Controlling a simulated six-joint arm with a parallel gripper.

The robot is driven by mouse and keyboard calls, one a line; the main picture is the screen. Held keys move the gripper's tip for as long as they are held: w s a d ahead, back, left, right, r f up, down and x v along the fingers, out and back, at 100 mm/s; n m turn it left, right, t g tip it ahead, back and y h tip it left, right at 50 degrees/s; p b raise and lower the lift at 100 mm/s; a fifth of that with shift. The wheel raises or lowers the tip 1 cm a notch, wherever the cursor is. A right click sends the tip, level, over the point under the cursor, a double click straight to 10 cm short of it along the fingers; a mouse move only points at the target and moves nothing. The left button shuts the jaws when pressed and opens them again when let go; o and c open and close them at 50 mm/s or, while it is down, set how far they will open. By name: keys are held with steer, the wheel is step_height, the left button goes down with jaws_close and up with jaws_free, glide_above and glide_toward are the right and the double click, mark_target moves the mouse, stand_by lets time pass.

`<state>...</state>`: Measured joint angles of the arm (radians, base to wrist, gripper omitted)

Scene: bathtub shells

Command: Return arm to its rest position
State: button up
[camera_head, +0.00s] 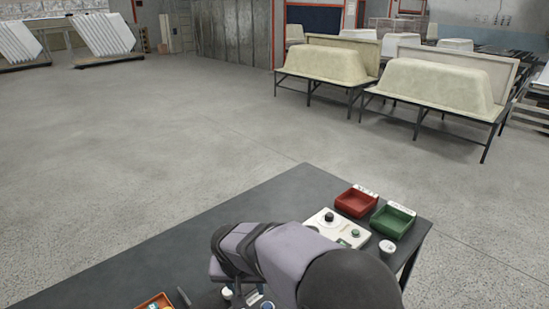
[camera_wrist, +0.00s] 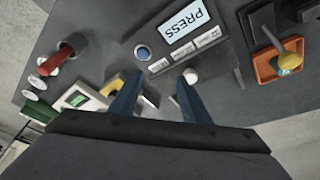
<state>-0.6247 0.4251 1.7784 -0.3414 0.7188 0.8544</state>
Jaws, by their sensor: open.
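My gripper (camera_wrist: 160,95) shows in the wrist view with its two blue fingers apart and nothing between them. It points over the dark table, close to a control box (camera_wrist: 222,62) with a "PRESS" display (camera_wrist: 188,29) and several buttons. I cannot tell how high it is above the table. In the head view my grey arm bends over the front of the dark table (camera_head: 150,258), and its gripper cannot be made out there.
A red tray (camera_head: 346,206), a green tray (camera_head: 385,223), a white device (camera_head: 336,229) and a white round item (camera_head: 387,248) stand on the right of the table. An orange tray (camera_wrist: 266,74) holds coloured items. Bathtub shells (camera_head: 435,82) stand beyond open floor.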

steer(key=s+d+g, duration=0.1)
steer(key=s+d, duration=0.2)
steer(key=d, duration=0.4)
steer(key=s+d+g, duration=0.1)
steer(key=s+d, duration=0.3)
steer(key=d, duration=0.4)
steer(key=s+d+f+g, duration=0.1)
steer(key=s+d, duration=0.7)
steer(key=s, duration=0.5)
steer(key=shift+s+d+f+g, duration=0.15)
steer(key=shift+d+f+g, duration=0.15)
steer(key=shift+f+g, duration=0.1)
